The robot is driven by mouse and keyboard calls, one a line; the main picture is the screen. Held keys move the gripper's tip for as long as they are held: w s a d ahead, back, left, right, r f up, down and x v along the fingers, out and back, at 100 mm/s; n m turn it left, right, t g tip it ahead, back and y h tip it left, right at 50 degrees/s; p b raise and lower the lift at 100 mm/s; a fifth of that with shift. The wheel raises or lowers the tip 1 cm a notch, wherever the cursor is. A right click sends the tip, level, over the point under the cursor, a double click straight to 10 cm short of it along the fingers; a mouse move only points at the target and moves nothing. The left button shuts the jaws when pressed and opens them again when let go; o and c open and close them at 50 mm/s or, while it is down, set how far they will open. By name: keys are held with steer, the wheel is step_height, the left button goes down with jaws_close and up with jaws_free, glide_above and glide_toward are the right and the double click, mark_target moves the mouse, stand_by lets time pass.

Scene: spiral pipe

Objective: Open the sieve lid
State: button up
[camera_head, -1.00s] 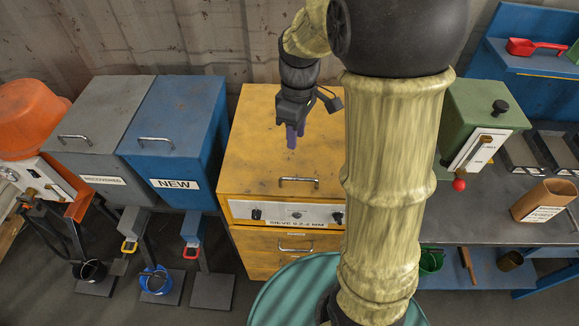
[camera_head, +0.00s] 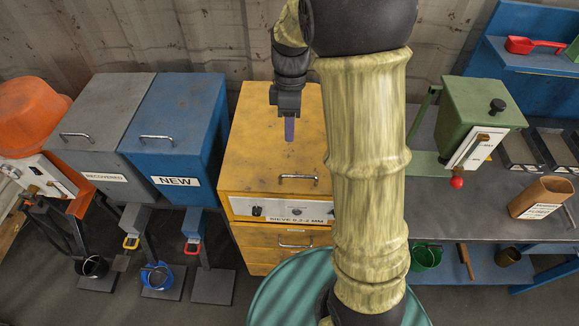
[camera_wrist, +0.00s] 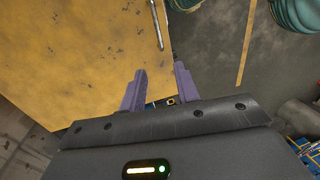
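The sieve is a yellow cabinet (camera_head: 246,205) labelled "SIEVE 0.2-2 MM", in the middle of the head view. Its flat yellow lid (camera_head: 255,160) is down and carries a metal bar handle (camera_head: 299,178) near its front edge. The lid (camera_wrist: 85,50) and handle (camera_wrist: 157,25) also show in the wrist view. My gripper (camera_head: 289,138) hangs over the lid, behind and slightly left of the handle, apart from it. In the wrist view the two purple fingers (camera_wrist: 160,85) are spread with nothing between them.
Grey "RECOVERED" (camera_head: 100,115) and blue "NEW" (camera_head: 180,120) bins stand left of the sieve. A green hopper machine (camera_head: 480,120) stands on the bench at right. A teal drum (camera_head: 285,290) stands in front of the sieve. My arm hides the sieve's right side.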

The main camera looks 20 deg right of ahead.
steer(key=p, duration=0.1)
glide_above(289, 182)
step_height(289, 182, down, 14)
steer(key=shift+r, duration=0.2)
steer(key=shift+c, duration=0.2)
jaws_close()
